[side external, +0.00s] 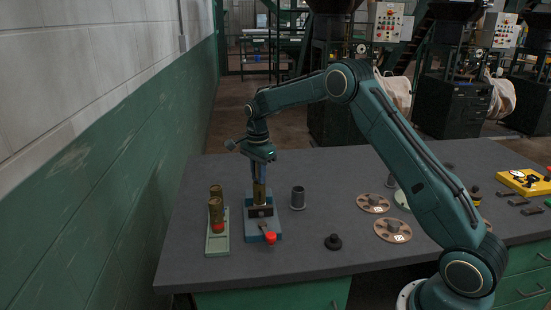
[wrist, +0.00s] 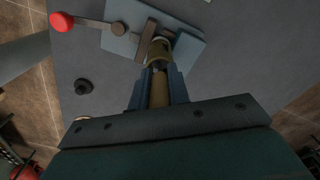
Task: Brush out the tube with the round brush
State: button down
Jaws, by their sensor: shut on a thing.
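My gripper (side external: 259,172) is over the blue clamp fixture (side external: 268,228), pointing down. In the wrist view its two blue fingers (wrist: 159,88) are shut on the round brush's tan handle (wrist: 159,92). The brass tube (side external: 259,194) stands upright in the fixture, directly under my gripper; the tube's open top (wrist: 160,48) shows just past the fingertips in the wrist view. The handle lines up with the tube mouth and appears to run into it. The bristles are not visible, and how deep they sit cannot be told. A red-knobbed lever (wrist: 62,21) reaches out from the fixture.
A pale green stand (side external: 217,245) with brass tubes (side external: 216,204) is left of the fixture. A grey cup (side external: 298,198) stands close on its right. A black knob-like piece (side external: 333,242) and brown discs (side external: 393,230) lie further right. The front middle of the bench is clear.

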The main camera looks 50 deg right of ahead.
jog(key=shift+f, duration=0.1)
jog(key=shift+r, duration=2.05)
jog(key=shift+f, duration=0.15)
jog(key=shift+f, duration=1.95)
jog(key=shift+r, duration=2.25)
jog(key=shift+r, duration=4.4)
